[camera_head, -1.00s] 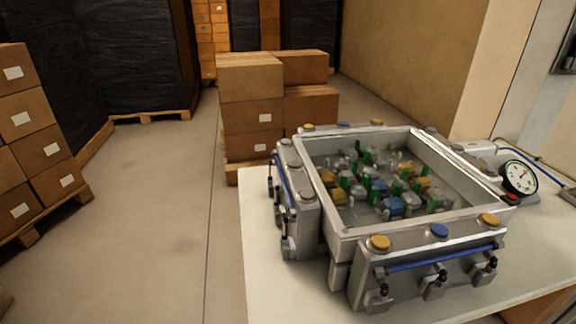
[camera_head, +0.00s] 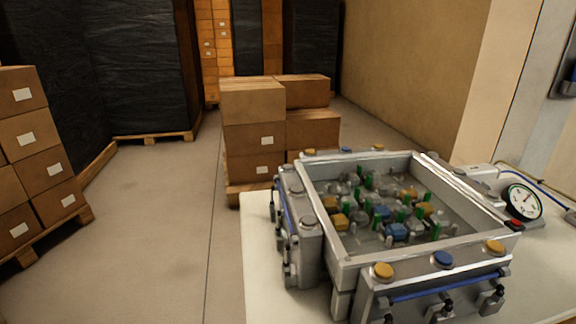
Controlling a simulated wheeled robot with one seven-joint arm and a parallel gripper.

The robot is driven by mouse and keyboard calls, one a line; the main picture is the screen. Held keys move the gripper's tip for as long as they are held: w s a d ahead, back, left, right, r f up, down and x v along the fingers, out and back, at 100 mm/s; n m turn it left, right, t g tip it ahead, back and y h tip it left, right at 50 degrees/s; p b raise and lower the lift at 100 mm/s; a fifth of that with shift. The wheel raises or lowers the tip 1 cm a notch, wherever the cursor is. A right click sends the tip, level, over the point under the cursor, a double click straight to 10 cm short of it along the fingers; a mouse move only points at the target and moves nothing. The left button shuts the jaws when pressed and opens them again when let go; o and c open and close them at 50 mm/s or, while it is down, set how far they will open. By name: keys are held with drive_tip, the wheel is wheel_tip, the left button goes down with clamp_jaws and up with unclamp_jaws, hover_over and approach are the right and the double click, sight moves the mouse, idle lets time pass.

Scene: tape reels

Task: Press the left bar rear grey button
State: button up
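A grey metal box (camera_head: 345,263) with an open top stands on the white table. Its left bar (camera_head: 305,250) runs along the left wall and carries grey round buttons on top. The rear grey button (camera_head: 284,169) is small at the bar's far end. The middle button (camera_head: 296,188) and the front button (camera_head: 308,221) of that bar also look grey. A blue tube runs along the bar's outer side. My gripper is not in view, and nothing in view touches the left bar.
The front bar has yellow buttons (camera_head: 384,271) and a blue button (camera_head: 443,259). Blue, yellow and green parts fill the box. A gauge (camera_head: 523,202) and a red button (camera_head: 514,225) sit right. Stacked cartons (camera_head: 253,139) stand behind the table.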

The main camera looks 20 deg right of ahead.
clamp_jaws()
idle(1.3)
